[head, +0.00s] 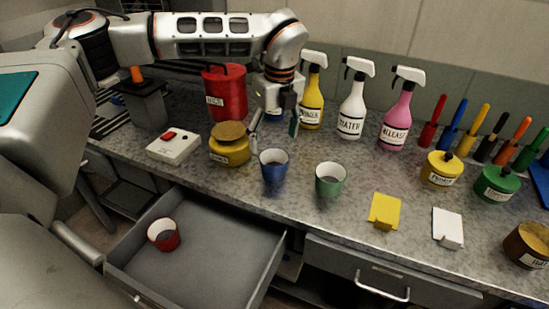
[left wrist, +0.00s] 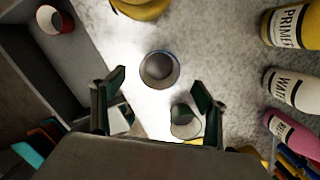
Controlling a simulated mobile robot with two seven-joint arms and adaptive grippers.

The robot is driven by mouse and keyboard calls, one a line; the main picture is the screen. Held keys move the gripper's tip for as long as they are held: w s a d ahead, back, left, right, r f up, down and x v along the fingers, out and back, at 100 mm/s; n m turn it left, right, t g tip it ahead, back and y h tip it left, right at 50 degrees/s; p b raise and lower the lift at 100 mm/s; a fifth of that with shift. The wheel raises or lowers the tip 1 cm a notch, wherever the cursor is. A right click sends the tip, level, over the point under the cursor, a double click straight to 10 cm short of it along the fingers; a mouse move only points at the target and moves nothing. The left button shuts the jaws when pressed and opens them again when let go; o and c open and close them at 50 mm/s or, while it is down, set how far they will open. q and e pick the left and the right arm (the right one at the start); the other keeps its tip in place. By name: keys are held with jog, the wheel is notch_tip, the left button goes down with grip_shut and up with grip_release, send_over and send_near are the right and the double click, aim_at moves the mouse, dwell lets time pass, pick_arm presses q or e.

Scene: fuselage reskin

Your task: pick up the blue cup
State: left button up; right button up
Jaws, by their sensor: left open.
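The blue cup (head: 273,167) stands upright on the speckled grey counter, near its front edge. In the left wrist view the blue cup (left wrist: 159,70) shows from above, beyond and between the fingertips. My left gripper (head: 275,130) is open and empty above the counter, just behind the blue cup in the head view. Its two fingers also show in the left wrist view (left wrist: 158,92), apart from each other. A green cup (head: 330,179) stands to the right of the blue cup; in the left wrist view it (left wrist: 186,121) is partly hidden by a finger. My right gripper is not seen.
An open drawer (head: 200,262) below the counter holds a red cup (head: 164,235). A yellow jar (head: 230,148) stands left of the blue cup. Spray bottles (head: 353,100) line the back. Yellow (head: 384,211) and white (head: 447,228) pieces lie to the right.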

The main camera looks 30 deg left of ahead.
aim_at(274, 158)
pick_arm(q)
notch_tip(274, 158, down, 6)
jog(key=shift+f+p, duration=0.15)
jog(key=shift+p, duration=0.4)
jog(key=shift+w+f, duration=0.1)
jog(key=shift+f, duration=0.4)
jog(key=c, duration=1.1)
jog(key=shift+c, duration=0.9)
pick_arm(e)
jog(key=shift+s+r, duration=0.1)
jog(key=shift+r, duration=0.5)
